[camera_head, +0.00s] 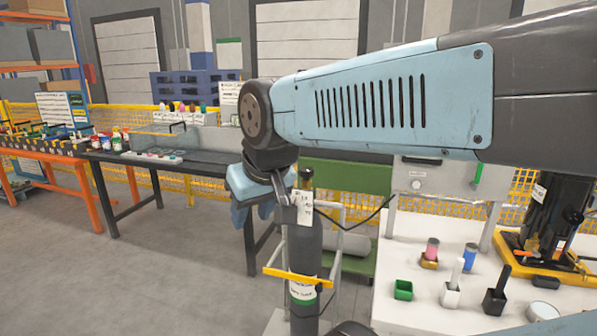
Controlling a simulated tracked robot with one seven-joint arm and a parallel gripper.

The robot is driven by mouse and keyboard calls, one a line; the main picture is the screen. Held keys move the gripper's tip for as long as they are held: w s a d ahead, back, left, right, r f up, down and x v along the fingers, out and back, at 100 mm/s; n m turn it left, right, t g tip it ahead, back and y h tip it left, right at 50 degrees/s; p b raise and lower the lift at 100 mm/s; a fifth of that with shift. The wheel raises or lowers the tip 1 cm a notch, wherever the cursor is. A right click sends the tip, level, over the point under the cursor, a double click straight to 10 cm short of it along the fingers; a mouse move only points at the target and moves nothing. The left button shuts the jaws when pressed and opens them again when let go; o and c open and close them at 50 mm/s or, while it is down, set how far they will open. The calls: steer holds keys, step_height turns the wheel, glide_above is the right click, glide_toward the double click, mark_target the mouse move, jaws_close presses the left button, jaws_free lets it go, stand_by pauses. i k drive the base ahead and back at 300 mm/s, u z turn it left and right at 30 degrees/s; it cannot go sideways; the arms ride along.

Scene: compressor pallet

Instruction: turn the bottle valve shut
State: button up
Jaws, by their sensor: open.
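The gas bottle (304,255) is a dark grey cylinder standing upright in a light-framed cart in the middle of the view. Its valve (306,178) is at the top, dark and small, with a white paper tag (303,207) hanging just below. My gripper (281,190) is at the end of my light-blue arm, immediately left of the valve. It is open. The fingers are small and partly hidden by my wrist, so I cannot tell whether they touch the valve.
A yellow strap (298,280) crosses the bottle. A dark hose (358,221) runs right from its top. A white bench (420,290) at right holds small green, white and black holders. A dark table (200,163) stands behind at left. Grey floor (120,270) is clear at lower left.

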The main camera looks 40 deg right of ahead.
mark_target(306, 173)
steer(key=u, duration=0.95)
steer(key=i, duration=0.1)
steer(key=z, duration=3.1)
steer(key=k, duration=1.9)
steer(key=u, duration=0.25)
steer(key=i, duration=1)
steer(key=u, duration=0.15)
